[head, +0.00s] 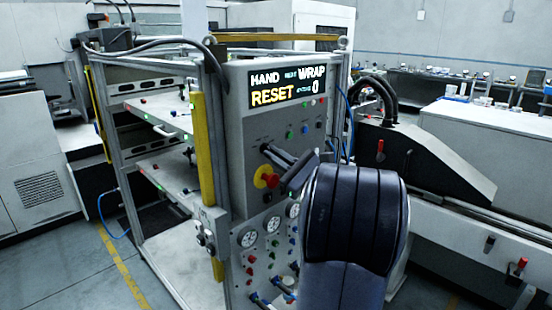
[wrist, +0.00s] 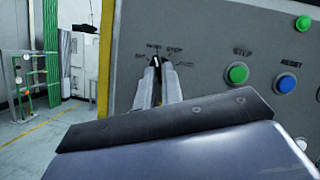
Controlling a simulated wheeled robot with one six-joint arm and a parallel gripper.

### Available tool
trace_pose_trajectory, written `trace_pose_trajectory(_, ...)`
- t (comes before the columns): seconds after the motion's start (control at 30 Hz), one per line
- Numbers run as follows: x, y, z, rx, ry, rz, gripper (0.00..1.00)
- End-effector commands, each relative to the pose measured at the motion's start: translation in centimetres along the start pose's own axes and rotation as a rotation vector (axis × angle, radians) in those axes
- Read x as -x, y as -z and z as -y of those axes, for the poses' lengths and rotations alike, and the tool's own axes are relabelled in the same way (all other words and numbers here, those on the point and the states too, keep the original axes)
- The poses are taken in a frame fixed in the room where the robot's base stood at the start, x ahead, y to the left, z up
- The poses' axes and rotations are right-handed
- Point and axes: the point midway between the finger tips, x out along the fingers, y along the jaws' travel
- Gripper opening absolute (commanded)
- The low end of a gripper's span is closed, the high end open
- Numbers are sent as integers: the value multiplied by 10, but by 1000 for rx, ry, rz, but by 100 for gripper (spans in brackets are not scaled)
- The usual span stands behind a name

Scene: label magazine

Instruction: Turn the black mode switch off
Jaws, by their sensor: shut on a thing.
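The black mode switch (wrist: 156,61) is on the grey control panel (wrist: 215,25) in the wrist view, with small printed labels around it. One label to its upper right reads STEP. My gripper (wrist: 158,72) has its two fingertips closed on the sides of the switch knob. The knob's top shows between the fingers and appears to point roughly upward; its lower part is hidden. In the head view my gripper (head: 265,149) reaches the panel's front below the lit display, and the switch itself is hidden there.
A green button (wrist: 238,73) and a blue button (wrist: 286,83) sit right of the switch. In the head view, a red and yellow emergency button (head: 266,178) is just below my gripper. Round gauges (head: 249,239) are lower. A yellow post (head: 201,135) stands left of the panel.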

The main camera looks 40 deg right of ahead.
Motion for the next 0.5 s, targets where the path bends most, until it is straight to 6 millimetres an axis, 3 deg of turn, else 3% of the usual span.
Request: trace_pose_trajectory(0.5, 1, 2, 3, 356, -146, 2, 0)
